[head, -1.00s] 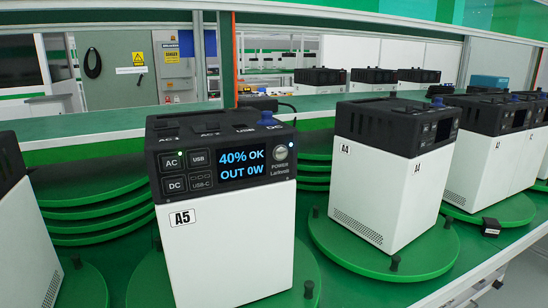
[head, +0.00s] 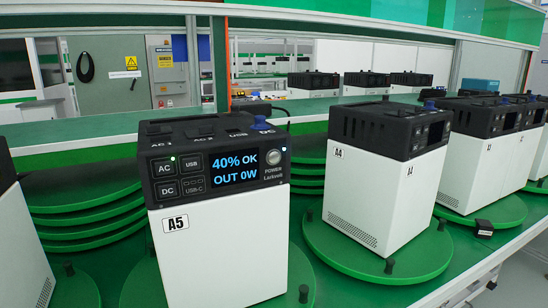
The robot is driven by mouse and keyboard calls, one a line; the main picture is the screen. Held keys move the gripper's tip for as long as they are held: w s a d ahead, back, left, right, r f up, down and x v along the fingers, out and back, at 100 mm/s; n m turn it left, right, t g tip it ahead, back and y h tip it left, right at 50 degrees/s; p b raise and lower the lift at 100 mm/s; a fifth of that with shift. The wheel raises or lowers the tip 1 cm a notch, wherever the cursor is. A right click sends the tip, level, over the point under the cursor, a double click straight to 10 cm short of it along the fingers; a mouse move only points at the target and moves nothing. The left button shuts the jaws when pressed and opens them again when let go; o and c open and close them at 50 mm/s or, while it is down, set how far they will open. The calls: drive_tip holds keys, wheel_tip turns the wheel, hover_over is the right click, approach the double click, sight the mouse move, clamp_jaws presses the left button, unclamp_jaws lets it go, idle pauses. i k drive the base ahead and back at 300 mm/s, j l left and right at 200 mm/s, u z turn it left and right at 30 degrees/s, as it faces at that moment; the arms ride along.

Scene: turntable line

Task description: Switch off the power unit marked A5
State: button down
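The power unit marked A5 (head: 215,245) stands upright on a green turntable (head: 140,288) at the centre left of the head view. It has a white body and a black top part. Its lit display (head: 235,167) reads "40% OK" and "OUT 0W". The round POWER button (head: 271,157) is right of the display, with a small light above it. A green light shows by the AC button (head: 163,168); DC, USB and USB-C markings are beside it. My gripper is not in view.
A unit marked A4 (head: 365,200) stands on its own turntable to the right, with more units beyond it. Part of another unit (head: 20,250) is at the left edge. Stacked green discs (head: 85,215) lie behind A5. A small black box (head: 484,228) lies at right.

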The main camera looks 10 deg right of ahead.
sight(274, 156)
drive_tip(key=z, duration=1.75)
drive_tip(key=k+j, duration=0.15)
drive_tip(key=k, duration=0.35)
